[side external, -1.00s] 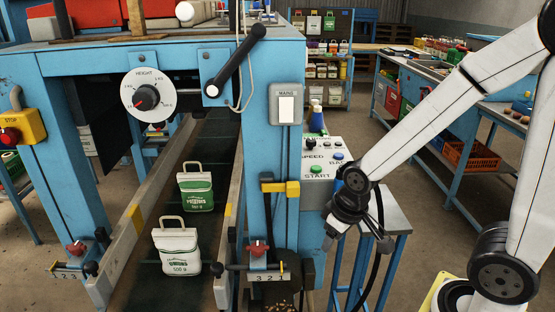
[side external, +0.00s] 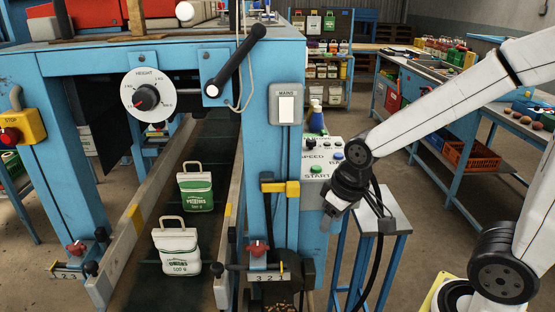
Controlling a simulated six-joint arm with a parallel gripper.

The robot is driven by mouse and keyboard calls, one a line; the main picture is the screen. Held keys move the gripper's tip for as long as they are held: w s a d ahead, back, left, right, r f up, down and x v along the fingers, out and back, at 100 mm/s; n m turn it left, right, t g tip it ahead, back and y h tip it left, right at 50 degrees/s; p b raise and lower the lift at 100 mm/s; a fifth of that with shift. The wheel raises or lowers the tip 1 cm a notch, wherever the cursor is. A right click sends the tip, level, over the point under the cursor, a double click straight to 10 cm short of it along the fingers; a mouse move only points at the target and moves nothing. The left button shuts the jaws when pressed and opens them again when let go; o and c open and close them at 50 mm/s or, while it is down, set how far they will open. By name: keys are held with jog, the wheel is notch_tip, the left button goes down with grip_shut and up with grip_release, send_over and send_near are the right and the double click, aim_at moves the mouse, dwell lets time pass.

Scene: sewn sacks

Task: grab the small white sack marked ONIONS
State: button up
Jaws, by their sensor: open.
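The small white sack marked ONIONS (side external: 178,250), with green print and a pale loop handle, lies on the dark conveyor belt (side external: 143,290) between two side rails. My gripper (side external: 325,222) is right of the machine's blue post, beside the control panel. It is open, though its fingers are small and hard to make out. It is well apart from the sack, with the post and the right rail between them.
A green and white sack (side external: 196,190) lies farther up the belt. The blue post (side external: 267,150) carries a red knob and yellow bracket. The control panel (side external: 320,155) and a small blue-legged stand (side external: 385,210) are close to my gripper.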

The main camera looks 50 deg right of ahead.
aim_at(170, 217)
jog(key=w+a+m+t+y, duration=0.1)
jog(key=w+a+m+t, duration=0.4)
jog(key=w, duration=0.5)
jog(key=w+a+m+t+y, duration=0.1)
jog(key=w+a+m+t, duration=0.35)
jog(key=w, duration=0.55)
jog(key=w+a+m+t+y, duration=0.2)
jog(key=w+a+m+t, duration=0.35)
jog(key=w, duration=0.45)
notch_tip(170, 217, down, 11)
jog(key=w+a, duration=0.1)
jog(key=w, duration=0.1)
jog(key=shift+w+a, duration=0.2)
jog(key=shift+w, duration=0.1)
jog(key=shift+x, duration=2.55)
jog(key=shift+d+f, duration=0.15)
